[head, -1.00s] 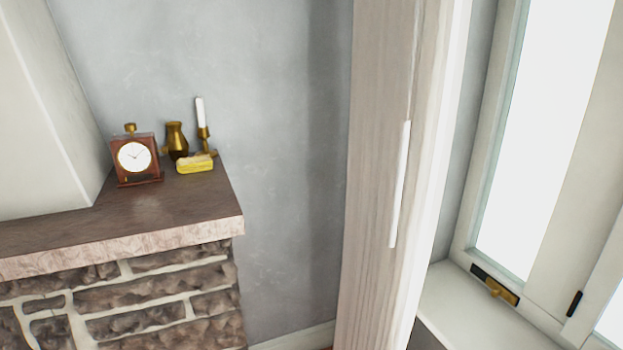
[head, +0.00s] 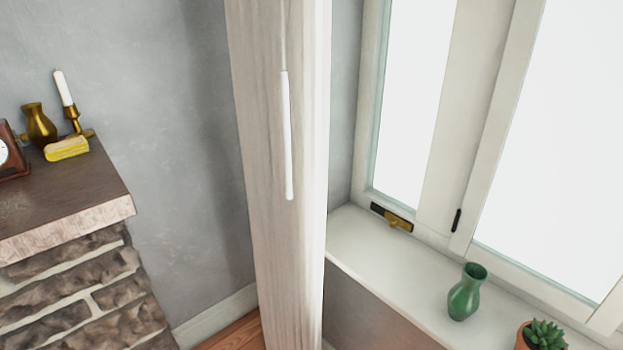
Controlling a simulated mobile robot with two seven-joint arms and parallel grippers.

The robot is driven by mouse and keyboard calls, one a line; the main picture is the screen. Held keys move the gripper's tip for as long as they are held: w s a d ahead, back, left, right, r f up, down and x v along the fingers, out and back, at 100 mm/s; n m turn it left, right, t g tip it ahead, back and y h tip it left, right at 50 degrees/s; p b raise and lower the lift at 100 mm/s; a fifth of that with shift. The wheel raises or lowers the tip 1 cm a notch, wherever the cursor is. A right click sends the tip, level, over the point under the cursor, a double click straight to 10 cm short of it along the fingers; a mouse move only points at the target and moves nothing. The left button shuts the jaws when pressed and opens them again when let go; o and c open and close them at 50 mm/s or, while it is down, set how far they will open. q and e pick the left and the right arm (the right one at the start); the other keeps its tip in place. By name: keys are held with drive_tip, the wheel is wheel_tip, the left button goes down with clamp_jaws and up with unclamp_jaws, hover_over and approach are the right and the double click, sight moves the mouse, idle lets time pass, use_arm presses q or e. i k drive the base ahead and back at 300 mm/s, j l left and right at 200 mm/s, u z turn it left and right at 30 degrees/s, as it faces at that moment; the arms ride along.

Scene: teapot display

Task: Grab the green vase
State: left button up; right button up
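The green vase (head: 465,296) stands upright on the white windowsill (head: 385,258) at the lower right of the head view. It has a narrow neck and a flared, open rim. Its whole body shows and nothing touches it. Neither of my grippers is in view.
A potted succulent (head: 541,336) stands to the right of the vase, cut off by the bottom edge. A tall pale cabinet or shutter panel (head: 265,170) rises left of the sill. A stone mantel (head: 75,205) at far left holds a brass vase (head: 39,127) and a candlestick (head: 72,122).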

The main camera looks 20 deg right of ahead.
sight(462, 300)
drive_tip(key=z, duration=1.7)
drive_tip(key=k+j, duration=0.1)
